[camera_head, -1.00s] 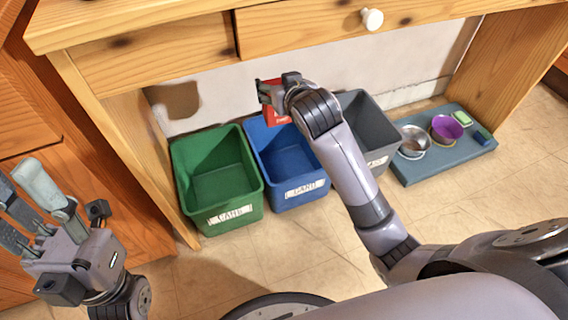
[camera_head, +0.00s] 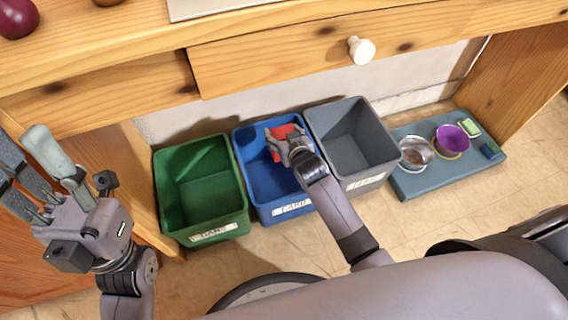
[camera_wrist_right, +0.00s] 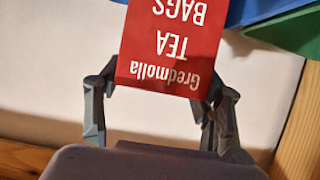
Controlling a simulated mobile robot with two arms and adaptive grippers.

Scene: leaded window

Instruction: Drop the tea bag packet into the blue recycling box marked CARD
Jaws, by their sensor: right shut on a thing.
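The red tea bag packet (camera_head: 287,138) is held in my right gripper (camera_head: 284,144). In the right wrist view the packet (camera_wrist_right: 170,45) sits between the two fingers (camera_wrist_right: 160,97), its white lettering upside down. In the head view packet and gripper overlap the back right of the blue box's (camera_head: 250,184) opening. I cannot tell whether the packet is above the rim or below it. The blue box stands on the floor with a white label on its front, partly readable as CARD. My left gripper (camera_head: 28,160) is at the far left, fingers extended and apart, empty.
A green box (camera_head: 165,192) stands left of the blue one, a grey box (camera_head: 390,155) right of it. A wooden desk with a drawer (camera_head: 300,48) overhangs behind them. A blue-grey mat (camera_head: 425,185) with bowls lies at the right.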

